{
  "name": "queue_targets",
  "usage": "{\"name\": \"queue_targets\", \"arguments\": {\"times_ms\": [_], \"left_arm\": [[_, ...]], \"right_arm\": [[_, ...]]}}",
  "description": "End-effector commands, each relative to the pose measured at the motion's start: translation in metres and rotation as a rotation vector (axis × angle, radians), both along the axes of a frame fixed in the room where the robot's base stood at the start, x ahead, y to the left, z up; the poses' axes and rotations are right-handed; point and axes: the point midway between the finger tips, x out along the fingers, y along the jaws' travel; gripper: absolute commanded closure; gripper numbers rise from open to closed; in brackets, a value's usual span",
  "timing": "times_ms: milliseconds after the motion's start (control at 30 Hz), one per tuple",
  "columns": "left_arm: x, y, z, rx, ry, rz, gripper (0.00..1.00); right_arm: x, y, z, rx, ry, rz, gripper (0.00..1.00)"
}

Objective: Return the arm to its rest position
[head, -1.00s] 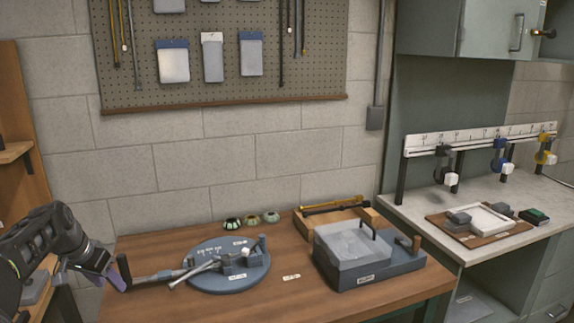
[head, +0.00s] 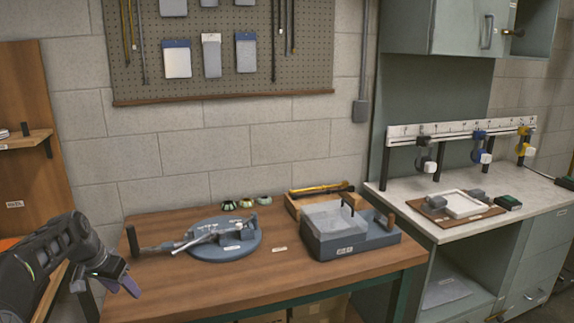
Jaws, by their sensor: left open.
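My left gripper (head: 124,284) is at the lower left of the head view. It is open and appears empty, in front of the wooden table's left edge. My left arm comes in from the left edge of the picture. The round blue-grey base (head: 226,248) lies on the wooden table (head: 200,286) with pale rods and a small block on it. A dark upright handle (head: 133,241) stands at the table's left end, beyond the gripper and apart from it. My right gripper is not in view.
A grey box with a clear lid (head: 345,232) and an open wooden tray (head: 304,200) stand on the table's right half. Several small green-and-dark pieces (head: 246,203) sit at the back. A pale counter (head: 535,196) is at right, a wooden shelf (head: 22,142) at far left.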

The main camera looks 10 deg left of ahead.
Motion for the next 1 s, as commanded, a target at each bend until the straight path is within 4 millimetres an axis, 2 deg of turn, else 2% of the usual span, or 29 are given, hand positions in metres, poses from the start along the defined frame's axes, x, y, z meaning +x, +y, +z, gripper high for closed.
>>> {"name": "queue_targets", "arguments": {"times_ms": [167, 367, 467, 567, 633, 767, 800, 867, 900, 967, 1000], "left_arm": [[0.01, -0.025, -0.03, -0.03, 0.007, -0.007, 0.5], [0.022, -0.071, -0.08, -0.082, 0.019, -0.016, 0.5], [0.025, -0.103, -0.112, -0.115, 0.03, -0.019, 0.5], [0.022, -0.148, -0.153, -0.159, 0.051, -0.021, 0.5], [0.014, -0.189, -0.186, -0.196, 0.07, -0.022, 0.5], [-0.018, -0.269, -0.246, -0.261, 0.117, -0.014, 0.5], [-0.032, -0.292, -0.263, -0.279, 0.134, -0.01, 0.5], [-0.058, -0.326, -0.285, -0.303, 0.162, -0.001, 0.5], [-0.077, -0.348, -0.299, -0.318, 0.182, 0.006, 0.5], [-0.11, -0.378, -0.317, -0.336, 0.214, 0.016, 0.5], [-0.133, -0.396, -0.327, -0.346, 0.237, 0.026, 0.5]], "right_arm": [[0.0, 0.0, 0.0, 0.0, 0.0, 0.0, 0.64], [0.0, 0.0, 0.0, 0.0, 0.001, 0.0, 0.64], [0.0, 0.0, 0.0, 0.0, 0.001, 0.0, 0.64], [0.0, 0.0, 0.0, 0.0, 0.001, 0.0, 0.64], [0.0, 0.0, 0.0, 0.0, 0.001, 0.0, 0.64], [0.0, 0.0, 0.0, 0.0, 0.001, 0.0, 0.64], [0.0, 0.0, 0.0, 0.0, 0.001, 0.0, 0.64], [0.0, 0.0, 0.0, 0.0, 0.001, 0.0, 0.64], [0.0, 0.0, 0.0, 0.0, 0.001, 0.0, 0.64], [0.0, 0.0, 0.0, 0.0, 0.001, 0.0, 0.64], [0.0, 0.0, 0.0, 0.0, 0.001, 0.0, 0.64]]}}
